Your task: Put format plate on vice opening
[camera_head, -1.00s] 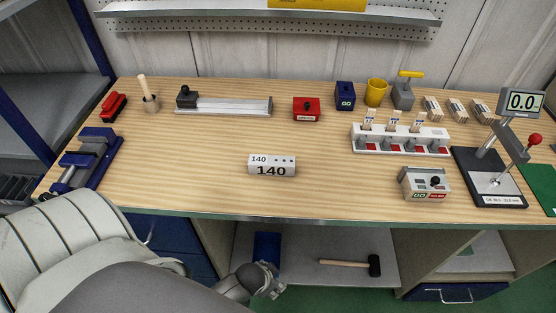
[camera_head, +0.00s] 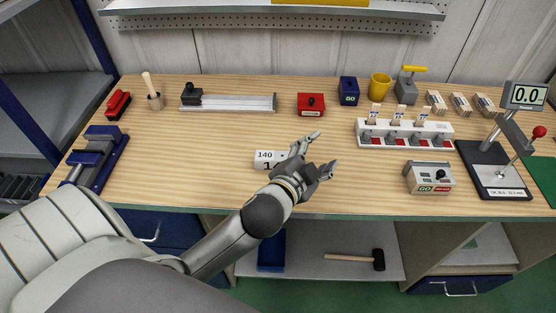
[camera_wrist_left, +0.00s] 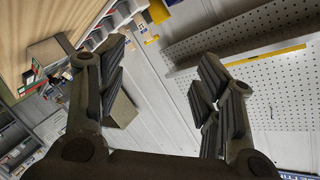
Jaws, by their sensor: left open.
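The format plate (camera_head: 265,157) is a small white block marked 140, lying on the middle of the wooden table. My left arm reaches over it and hides its right part. My left gripper (camera_head: 325,149) is open and empty, just right of the plate and above the table, with its fingers spread to the upper right. In the left wrist view the two fingers (camera_wrist_left: 152,95) stand wide apart with nothing between them. The blue vice (camera_head: 96,158) stands at the table's left front edge. My right gripper is not in view.
The wooden table (camera_head: 180,150) is clear between vice and plate. A grey GO box (camera_head: 428,178) and a white rack (camera_head: 405,133) stand right of my gripper. A red box (camera_head: 311,104) and a metal rail (camera_head: 235,102) lie behind. A gauge stand (camera_head: 490,170) is far right.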

